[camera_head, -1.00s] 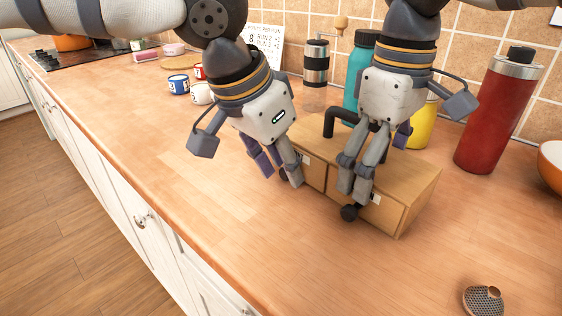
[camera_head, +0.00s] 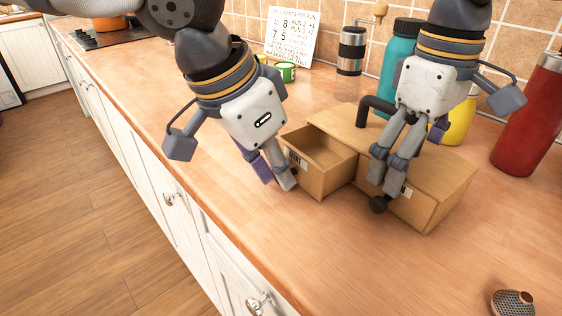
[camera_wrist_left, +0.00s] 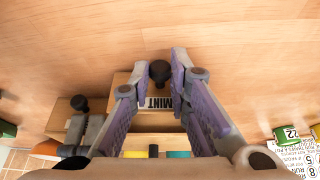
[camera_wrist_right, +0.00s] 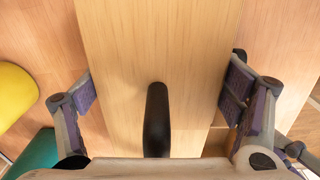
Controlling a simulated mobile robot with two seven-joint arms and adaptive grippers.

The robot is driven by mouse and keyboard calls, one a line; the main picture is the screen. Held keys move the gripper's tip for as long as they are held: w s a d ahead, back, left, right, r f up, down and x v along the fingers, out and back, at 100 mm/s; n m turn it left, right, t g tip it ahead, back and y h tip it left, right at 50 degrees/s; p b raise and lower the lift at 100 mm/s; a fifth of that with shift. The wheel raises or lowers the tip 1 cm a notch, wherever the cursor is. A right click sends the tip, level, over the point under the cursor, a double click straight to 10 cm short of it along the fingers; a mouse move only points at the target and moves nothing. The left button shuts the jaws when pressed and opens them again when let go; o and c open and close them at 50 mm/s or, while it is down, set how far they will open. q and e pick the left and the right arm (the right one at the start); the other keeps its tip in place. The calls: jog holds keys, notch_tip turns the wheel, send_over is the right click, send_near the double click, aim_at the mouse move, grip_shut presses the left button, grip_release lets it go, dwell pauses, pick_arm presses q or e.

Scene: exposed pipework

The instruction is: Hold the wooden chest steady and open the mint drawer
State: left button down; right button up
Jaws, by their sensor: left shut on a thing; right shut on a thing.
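The wooden chest (camera_head: 440,172) stands on the counter with a black handle (camera_head: 366,108) on top. Its mint drawer (camera_head: 335,182) is pulled well out, and its empty inside shows. My left gripper (camera_head: 277,178) is shut on the black drawer knob (camera_wrist_left: 160,72), above the MINT label (camera_wrist_left: 157,102) in the left wrist view. My right gripper (camera_head: 412,150) is shut on the chest body across its front and back; the handle (camera_wrist_right: 157,115) lies between its fingers in the right wrist view. The other drawer (camera_head: 410,208) is closed, its knob (camera_head: 379,204) below my right fingers.
A teal bottle (camera_head: 398,60), a yellow container (camera_head: 456,118) and a grinder (camera_head: 351,50) stand behind the chest. A red flask (camera_head: 528,120) stands to the right. A strainer lid (camera_head: 513,302) lies at the front right. The counter left of the drawer is clear.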

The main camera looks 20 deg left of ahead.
pick_arm(q)
jog(key=c, duration=1.5)
grip_release()
pick_arm(e)
jog(key=shift+f, duration=0.15)
pick_arm(q)
jog(key=shift+r, duration=0.1)
jog(key=v, duration=1.2)
pick_arm(e)
jog(key=o, duration=1.2)
jog(key=shift+o, duration=0.6)
